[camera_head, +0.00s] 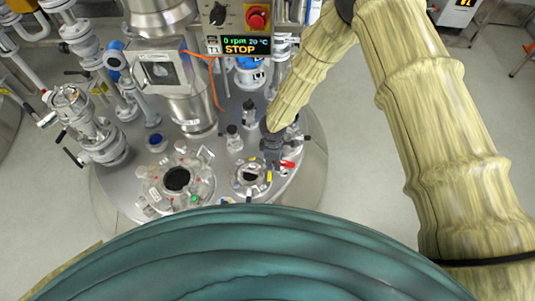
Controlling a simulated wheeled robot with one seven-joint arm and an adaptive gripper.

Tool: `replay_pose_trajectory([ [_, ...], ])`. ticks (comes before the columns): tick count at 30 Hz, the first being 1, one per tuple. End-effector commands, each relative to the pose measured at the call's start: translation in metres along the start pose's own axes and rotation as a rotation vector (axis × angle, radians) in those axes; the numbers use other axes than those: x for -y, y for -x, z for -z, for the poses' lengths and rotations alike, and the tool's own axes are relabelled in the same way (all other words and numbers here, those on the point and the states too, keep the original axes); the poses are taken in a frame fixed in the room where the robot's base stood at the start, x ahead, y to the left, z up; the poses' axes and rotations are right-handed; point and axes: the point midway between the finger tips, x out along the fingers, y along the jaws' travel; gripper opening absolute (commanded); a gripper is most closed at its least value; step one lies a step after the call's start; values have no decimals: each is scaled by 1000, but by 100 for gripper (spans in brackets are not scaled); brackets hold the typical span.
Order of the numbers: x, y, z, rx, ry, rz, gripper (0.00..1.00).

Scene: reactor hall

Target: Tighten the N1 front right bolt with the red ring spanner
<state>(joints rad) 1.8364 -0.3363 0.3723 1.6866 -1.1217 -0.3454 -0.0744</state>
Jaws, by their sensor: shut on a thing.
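My gripper (272,163) points down over the right part of the round steel vessel lid. It is shut on the red ring spanner (288,164), whose red part shows just right of the fingers. The ring end and its fit on any bolt are too small to tell. A smaller open nozzle (250,177) with a bolted flange lies just left of and below the gripper. A larger nozzle (177,180) with a bolted flange lies further left. I cannot read which is N1, and the front right bolt is not clear.
The vessel lid (225,160) also carries bottles (234,138), a blue-capped port (157,141) and a sight-glass box (158,70). A control panel (239,30) reading STOP stands behind. Pipes and valves (100,140) crowd the left.

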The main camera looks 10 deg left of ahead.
Motion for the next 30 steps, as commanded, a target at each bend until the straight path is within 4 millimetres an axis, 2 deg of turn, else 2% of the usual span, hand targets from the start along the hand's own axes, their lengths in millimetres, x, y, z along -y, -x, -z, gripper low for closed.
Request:
replay_pose_trajectory([
  [1, 2, 7, -5, 0, 38, 0, 0],
  [12, 12, 5, -35, -1, 316, -12, 0],
  [20, 17, 1, -45, -2, 407, -15, 0],
  [26, 17, -15, -45, -3, 414, -16, 0],
  [30, 18, -35, -44, -4, 412, -14, 0],
])
